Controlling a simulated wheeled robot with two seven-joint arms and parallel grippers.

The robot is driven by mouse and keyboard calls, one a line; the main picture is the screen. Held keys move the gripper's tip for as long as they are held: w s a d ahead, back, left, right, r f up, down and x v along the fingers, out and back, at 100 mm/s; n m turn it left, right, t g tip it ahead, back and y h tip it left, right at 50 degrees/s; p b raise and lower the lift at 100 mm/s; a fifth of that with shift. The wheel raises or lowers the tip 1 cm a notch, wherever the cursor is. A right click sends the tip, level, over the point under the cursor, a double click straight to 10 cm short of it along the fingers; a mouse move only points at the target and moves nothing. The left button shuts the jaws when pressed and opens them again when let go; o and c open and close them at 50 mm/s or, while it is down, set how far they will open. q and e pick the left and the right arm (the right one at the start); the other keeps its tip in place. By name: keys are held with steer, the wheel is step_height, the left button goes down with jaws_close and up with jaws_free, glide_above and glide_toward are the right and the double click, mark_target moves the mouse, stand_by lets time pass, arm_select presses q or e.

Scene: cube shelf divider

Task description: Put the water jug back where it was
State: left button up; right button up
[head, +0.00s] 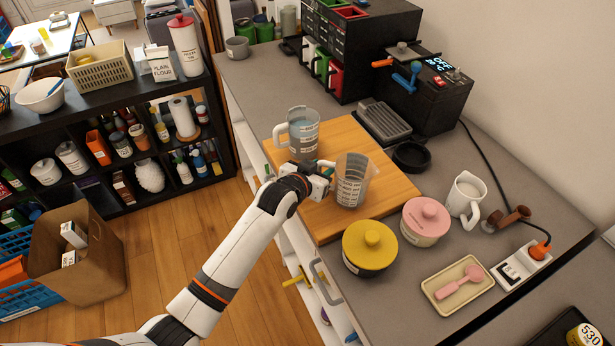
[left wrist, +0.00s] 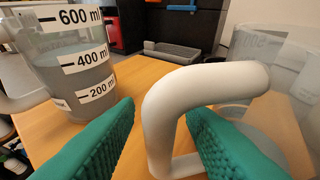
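Two clear measuring jugs stand upright on a wooden board (head: 394,183). The far jug (head: 302,134) has a white handle and bluish water in it; in the left wrist view it (left wrist: 75,58) is at the left with 200, 400 and 600 ml labels. The nearer jug (head: 352,182) looks empty; it (left wrist: 275,75) shows at the right of the left wrist view. My left gripper (head: 325,176) is at the nearer jug's white handle (left wrist: 160,110). Its green fingers are open, one on each side of the handle, with a gap at the left finger. My right gripper is out of view.
A yellow-lidded pot (head: 369,247) and a pink-lidded pot (head: 425,220) stand close to the board's near right side. A black coffee machine (head: 425,90) and a grey drip tray (head: 384,121) are behind. The board's right part is clear.

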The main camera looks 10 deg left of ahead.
arm_select(q)
steer(key=b+v, duration=0.1)
steer(key=v, duration=1)
steer(key=shift+s+r, duration=0.1)
steer(key=shift+r, duration=0.05)
steer(key=s+a+f+n+g+y, duration=0.1)
steer(key=s+a+f+g, duration=0.3)
steer(key=f, duration=0.8)
steer(key=s+a+f+t+y, duration=0.15)
steer(key=s+f, duration=0.45)
steer(key=f, duration=0.7)
steer(key=s+a+f+n+g+y, duration=0.1)
steer(key=s+a+f+g, duration=0.3)
steer(key=f, duration=0.8)
steer(key=s+a+f+g, duration=0.1)
steer(key=s+f, duration=0.4)
steer(key=s, duration=0.5)
steer(key=s+a+f+g+y, duration=0.1)
steer(key=s+f, duration=0.4)
steer(key=s, duration=0.5)
steer(key=s+a+f+g+y, duration=0.1)
steer(key=s+a+f+g, duration=0.2)
steer(key=s+f, duration=0.3)
steer(key=s, duration=0.5)
